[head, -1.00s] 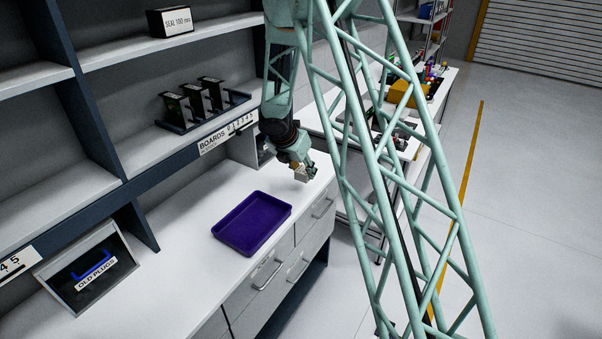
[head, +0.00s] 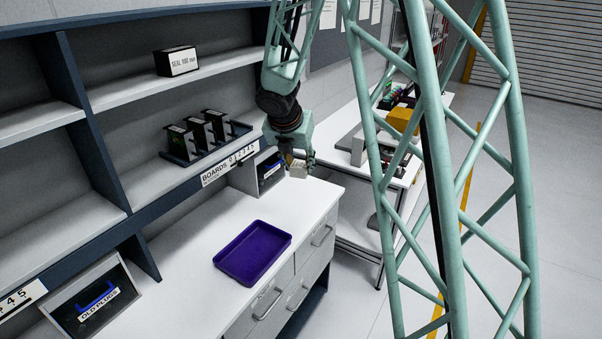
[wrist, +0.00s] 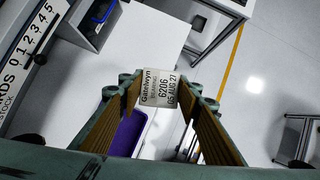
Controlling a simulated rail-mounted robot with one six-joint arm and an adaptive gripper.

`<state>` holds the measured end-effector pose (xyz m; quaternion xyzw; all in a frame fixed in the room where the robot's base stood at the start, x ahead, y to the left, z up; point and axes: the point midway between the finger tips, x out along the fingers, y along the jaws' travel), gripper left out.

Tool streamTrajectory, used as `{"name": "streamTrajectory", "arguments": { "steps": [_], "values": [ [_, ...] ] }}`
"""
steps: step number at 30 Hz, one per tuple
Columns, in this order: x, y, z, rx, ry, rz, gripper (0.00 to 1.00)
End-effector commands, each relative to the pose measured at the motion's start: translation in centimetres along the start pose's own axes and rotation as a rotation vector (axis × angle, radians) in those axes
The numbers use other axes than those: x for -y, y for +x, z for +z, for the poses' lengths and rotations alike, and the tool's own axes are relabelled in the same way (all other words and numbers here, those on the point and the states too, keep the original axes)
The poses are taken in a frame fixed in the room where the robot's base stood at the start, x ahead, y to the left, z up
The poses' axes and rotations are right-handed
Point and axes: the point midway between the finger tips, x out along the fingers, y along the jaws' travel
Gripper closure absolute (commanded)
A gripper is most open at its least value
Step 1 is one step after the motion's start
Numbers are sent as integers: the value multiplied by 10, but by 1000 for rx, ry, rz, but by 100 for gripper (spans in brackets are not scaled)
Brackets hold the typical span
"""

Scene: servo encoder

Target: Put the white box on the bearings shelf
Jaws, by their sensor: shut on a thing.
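A small white box (head: 298,170) is held in my gripper (head: 299,163) above the far end of the white counter. A shelf marked "BOARDS" (head: 228,164) stands behind and left of the gripper. I see no shelf label that reads bearings; the label at the left edge (head: 20,299) is cut off and shows only "4 5".
A purple tray (head: 253,282) lies on the counter below. A rack of black boards (head: 203,139) and a "SEAL 100 mm" box (head: 176,61) stand on shelves. An "OLD PLUGS" bin (head: 97,300) and a similar bin (head: 268,170) sit at the counter's back. The left shelves look empty.

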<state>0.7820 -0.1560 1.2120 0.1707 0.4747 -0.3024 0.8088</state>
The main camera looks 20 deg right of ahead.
Motion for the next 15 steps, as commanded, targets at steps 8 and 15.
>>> {"name": "streamTrajectory", "arguments": {
  "steps": [8, 15],
  "values": [
    [3, -41, 4, 7, -45, 28, 80],
    [4, -49, 4, 8, -57, 34, 80]
  ]
}}
